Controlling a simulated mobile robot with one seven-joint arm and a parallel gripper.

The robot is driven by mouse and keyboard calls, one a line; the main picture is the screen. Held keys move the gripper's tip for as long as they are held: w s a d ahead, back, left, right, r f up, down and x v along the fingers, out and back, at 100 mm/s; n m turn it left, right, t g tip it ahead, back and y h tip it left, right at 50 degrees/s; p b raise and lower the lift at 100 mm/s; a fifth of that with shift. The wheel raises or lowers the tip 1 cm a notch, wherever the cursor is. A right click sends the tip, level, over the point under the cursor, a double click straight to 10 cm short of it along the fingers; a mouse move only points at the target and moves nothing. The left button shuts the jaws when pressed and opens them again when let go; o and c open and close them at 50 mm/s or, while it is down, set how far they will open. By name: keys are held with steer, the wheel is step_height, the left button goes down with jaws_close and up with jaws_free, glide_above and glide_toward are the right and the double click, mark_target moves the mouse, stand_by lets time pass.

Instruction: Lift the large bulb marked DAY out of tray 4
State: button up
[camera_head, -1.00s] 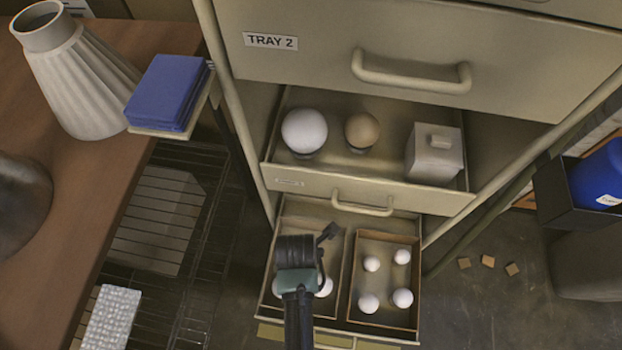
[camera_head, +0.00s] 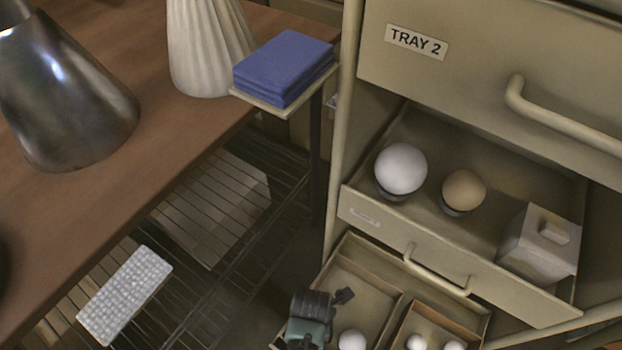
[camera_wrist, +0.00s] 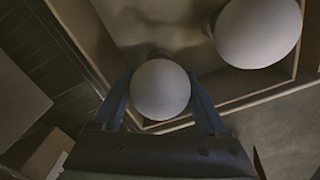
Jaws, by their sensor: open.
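The lower drawer (camera_head: 345,240) is pulled out, with pale round bulbs in its two boxes. No tray number or DAY mark is readable on it or on the bulbs. My gripper (camera_wrist: 160,90) points down into the left box, open, with a finger on each side of one pale bulb (camera_wrist: 160,92). I cannot tell whether the fingers touch it. A second bulb (camera_wrist: 258,32), looking bigger, lies to the right in the wrist view. In the head view my gripper (camera_head: 310,325) hides part of the left box; one bulb (camera_head: 352,340) shows beside it.
The drawer above holds a white globe (camera_head: 400,168), a tan globe (camera_head: 463,189) and a lidded box (camera_head: 540,245). It overhangs the back of the lower drawer. A blue stack (camera_head: 285,65) sits on a small shelf left of the cabinet. A wooden table (camera_head: 110,190) fills the left.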

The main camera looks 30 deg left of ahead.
steer(key=shift+f, duration=0.55)
steer(key=c, duration=0.8)
steer(key=shift+r+p, duration=0.95)
steer(key=shift+p, duration=0.05)
steer(key=shift+r+p, duration=1.8)
steer(key=shift+p, duration=0.3)
steer(key=shift+r+p, duration=1.95)
steer(key=shift+p, duration=0.3)
